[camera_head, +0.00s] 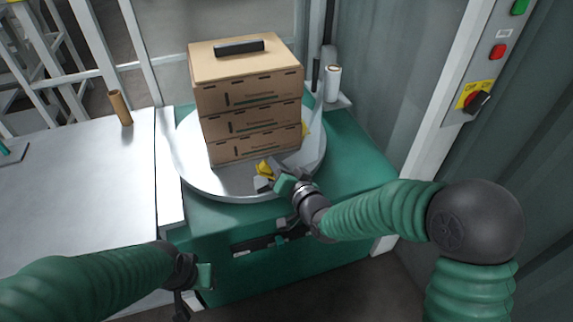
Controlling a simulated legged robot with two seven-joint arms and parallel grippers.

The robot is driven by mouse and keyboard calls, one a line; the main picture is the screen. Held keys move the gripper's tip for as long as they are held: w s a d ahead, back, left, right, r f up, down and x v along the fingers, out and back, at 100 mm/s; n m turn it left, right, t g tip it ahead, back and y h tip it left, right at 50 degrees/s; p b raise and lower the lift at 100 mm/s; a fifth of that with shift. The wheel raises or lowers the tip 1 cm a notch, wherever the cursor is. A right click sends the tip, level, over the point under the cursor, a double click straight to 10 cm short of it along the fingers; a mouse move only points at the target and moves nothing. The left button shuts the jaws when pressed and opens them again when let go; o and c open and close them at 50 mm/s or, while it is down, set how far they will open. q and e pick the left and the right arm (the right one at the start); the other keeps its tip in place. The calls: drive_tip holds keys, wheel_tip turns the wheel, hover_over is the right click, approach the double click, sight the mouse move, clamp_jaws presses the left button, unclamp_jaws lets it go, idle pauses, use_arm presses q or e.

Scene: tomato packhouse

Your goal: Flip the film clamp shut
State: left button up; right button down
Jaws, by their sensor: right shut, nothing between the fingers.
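The film clamp (264,168) is a small yellow piece at the front edge of the round grey turntable (200,181), just in front of the box stack. My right gripper (273,184) is shut with nothing in it, right beside the clamp. I cannot tell whether it touches the clamp, and the gripper partly covers that area. The clamp's exact position is too small to tell. My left gripper (204,277) is low at the front left, away from the turntable, and its fingers are not clear.
Stacked brown cartons (250,120) stand on the turntable with a black block (239,47) on top. A film roll (332,84) stands behind right. A cardboard tube (120,107) stands on the grey table (80,190) at left. A control panel (490,60) is at right.

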sight(261, 175)
drive_tip(key=shift+s+a+f+n+h, duration=0.1)
drive_tip(key=shift+a+f+n+h, duration=0.25)
drive_tip(key=shift+a+n, duration=0.4)
drive_tip(key=n, duration=0.1)
drive_tip(key=a+f+n+h, duration=0.1)
drive_tip(key=n, duration=0.1)
drive_tip(key=shift+s+a+f, duration=0.1)
drive_tip(key=shift+s+a, duration=0.2)
drive_tip(key=shift+s, duration=0.05)
drive_tip(key=shift+s+a+f+n+h, duration=0.1)
drive_tip(key=shift+a+f+n+h, duration=0.15)
drive_tip(key=shift+a+f+n, duration=0.25)
use_arm(q)
drive_tip(key=shift+w+f, duration=0.1)
drive_tip(key=shift+f, duration=0.2)
use_arm(e)
drive_tip(key=shift+f, duration=0.15)
drive_tip(key=shift+s+a+f, duration=0.1)
drive_tip(key=shift+s+f, duration=0.05)
drive_tip(key=shift+f, duration=0.15)
